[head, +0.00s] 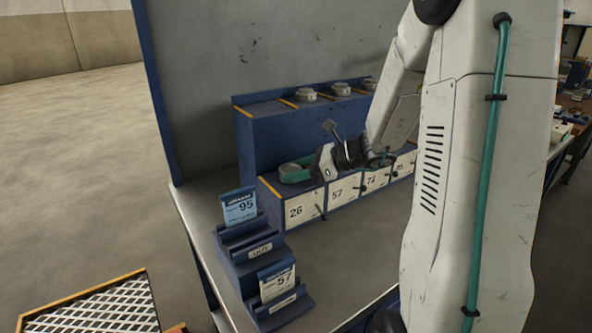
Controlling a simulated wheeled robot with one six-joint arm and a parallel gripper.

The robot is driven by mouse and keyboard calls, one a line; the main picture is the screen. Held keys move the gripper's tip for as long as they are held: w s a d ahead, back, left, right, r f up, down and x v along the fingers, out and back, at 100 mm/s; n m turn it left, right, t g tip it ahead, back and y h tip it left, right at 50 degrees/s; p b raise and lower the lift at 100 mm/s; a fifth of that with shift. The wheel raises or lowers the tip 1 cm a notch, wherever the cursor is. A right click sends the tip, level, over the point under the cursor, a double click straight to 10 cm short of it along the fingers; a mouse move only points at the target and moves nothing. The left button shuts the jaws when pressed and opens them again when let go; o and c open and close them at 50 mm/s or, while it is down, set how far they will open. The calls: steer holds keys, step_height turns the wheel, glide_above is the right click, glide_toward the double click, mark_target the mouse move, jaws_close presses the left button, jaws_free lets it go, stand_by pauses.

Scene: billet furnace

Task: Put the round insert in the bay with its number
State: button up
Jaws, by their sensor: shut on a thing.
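A round insert (294,172), grey on top with a green edge, is at the tip of my gripper (318,168). My gripper points left and is shut on this insert. The insert shows above the top of the drawer-like bay labelled 26 (301,209); I cannot tell whether it touches it. No number can be read on it. To the right are the bays labelled 57 (343,191) and 72 (375,181). A fourth bay (404,165) has a label too small to read, partly hidden by my arm.
Several round grey pieces, one of them on the left (306,94), sit on the blue upper shelf (290,125). A stepped blue card stand (246,262) holds a blue card 95 (240,207) and a white card 57 (277,281). My arm hides the table's right side.

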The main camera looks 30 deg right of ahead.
steer(key=o, duration=1.5)
steer(key=shift+f, duration=0.1)
